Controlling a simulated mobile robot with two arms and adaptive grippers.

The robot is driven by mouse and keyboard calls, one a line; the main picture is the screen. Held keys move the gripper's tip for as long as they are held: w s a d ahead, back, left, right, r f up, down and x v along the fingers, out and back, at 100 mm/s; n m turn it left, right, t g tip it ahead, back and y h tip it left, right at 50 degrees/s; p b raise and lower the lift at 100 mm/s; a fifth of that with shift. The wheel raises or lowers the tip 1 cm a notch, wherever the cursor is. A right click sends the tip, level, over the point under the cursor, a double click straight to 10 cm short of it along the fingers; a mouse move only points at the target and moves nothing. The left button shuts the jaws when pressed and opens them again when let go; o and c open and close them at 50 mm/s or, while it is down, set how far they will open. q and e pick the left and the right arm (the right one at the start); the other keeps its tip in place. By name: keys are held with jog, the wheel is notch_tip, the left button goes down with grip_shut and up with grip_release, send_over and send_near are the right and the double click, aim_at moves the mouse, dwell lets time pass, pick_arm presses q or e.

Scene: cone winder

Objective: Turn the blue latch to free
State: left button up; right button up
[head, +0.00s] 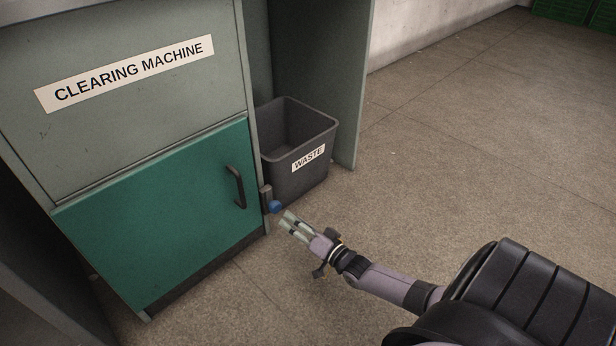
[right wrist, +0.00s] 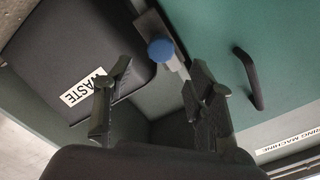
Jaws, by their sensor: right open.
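The blue latch (head: 274,206) is a round blue knob on a grey metal plate at the right edge of the green door (head: 150,215) of the clearing machine. In the right wrist view the blue knob (right wrist: 161,50) shows beyond the fingertips, between them from left to right. My right gripper (head: 287,222) is open and empty, just to the right of and slightly below the knob in the head view. I see no contact with the knob. My left gripper is not in view.
A black handle (head: 236,186) stands out from the green door, left of the latch. A dark waste bin (head: 290,180) stands right beside the machine, behind the latch. The floor (head: 480,150) to the right is clear.

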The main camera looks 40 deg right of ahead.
jog(key=s, duration=0.5)
jog(key=shift+s+d, duration=0.1)
jog(key=shift+d, duration=0.1)
dwell(0.3)
